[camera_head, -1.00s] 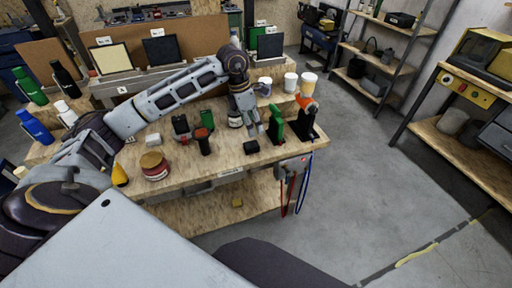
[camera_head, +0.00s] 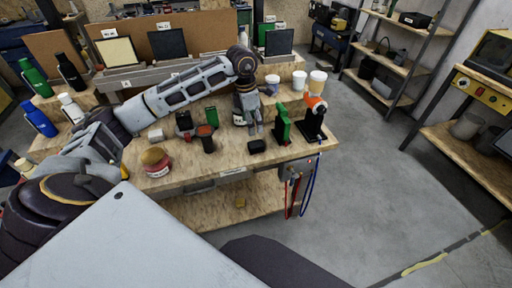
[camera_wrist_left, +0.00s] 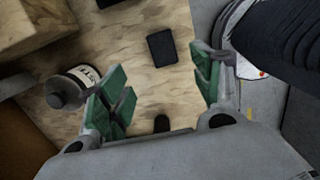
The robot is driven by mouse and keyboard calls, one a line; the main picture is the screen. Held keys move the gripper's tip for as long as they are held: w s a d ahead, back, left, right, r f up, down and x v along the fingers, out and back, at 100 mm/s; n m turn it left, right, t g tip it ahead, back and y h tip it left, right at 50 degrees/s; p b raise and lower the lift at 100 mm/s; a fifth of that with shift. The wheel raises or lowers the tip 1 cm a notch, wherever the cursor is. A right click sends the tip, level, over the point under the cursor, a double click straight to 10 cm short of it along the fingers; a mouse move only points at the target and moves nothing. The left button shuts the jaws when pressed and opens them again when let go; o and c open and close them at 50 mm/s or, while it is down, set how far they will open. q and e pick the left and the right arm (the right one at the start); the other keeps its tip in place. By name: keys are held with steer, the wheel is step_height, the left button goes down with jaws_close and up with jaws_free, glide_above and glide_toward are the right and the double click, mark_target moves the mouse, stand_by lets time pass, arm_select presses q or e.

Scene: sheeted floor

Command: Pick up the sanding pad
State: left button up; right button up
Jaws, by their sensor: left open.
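A small black block, which I take to be the sanding pad (camera_head: 257,146), lies flat on the wooden workbench (camera_head: 215,172) near its front edge. In the left wrist view the dark rectangular pad (camera_wrist_left: 162,47) lies on the bare wood, seen in the gap between the fingers and beyond their tips. My left gripper (camera_head: 252,131) reaches in from the left and hangs above the bench just behind the pad. It is open and empty, with green finger pads (camera_wrist_left: 160,88) apart on either side. My right gripper is not in view.
A labelled jar (camera_wrist_left: 75,82) stands beside the gripper. Several cups (camera_head: 298,80) are behind. Cables (camera_head: 306,190) hang from the bench's right end.

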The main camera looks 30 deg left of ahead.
mark_target(256, 144)
arm_select(q)
steer(key=shift+w+d+f, duration=0.15)
steer(key=shift+f, duration=1.5)
steer(key=shift+w+d+f, duration=0.1)
steer(key=shift+w+f, duration=0.05)
steer(key=shift+f, duration=1.45)
steer(key=shift+f, duration=0.1)
steer(key=shift+d+f+p, duration=0.2)
steer(key=shift+f+p, duration=0.05)
steer(key=shift+f, duration=1)
steer(key=shift+d+f+p, duration=0.15)
steer(key=shift+f+p, duration=0.1)
steer(key=shift+f, duration=1)
steer(key=shift+c, duration=0.2)
steer(key=c, duration=1.1)
steer(key=shift+o, duration=0.2)
steer(key=shift+r, duration=0.1)
steer(key=shift+r+b, duration=0.35)
steer(key=shift+r, duration=4.6)
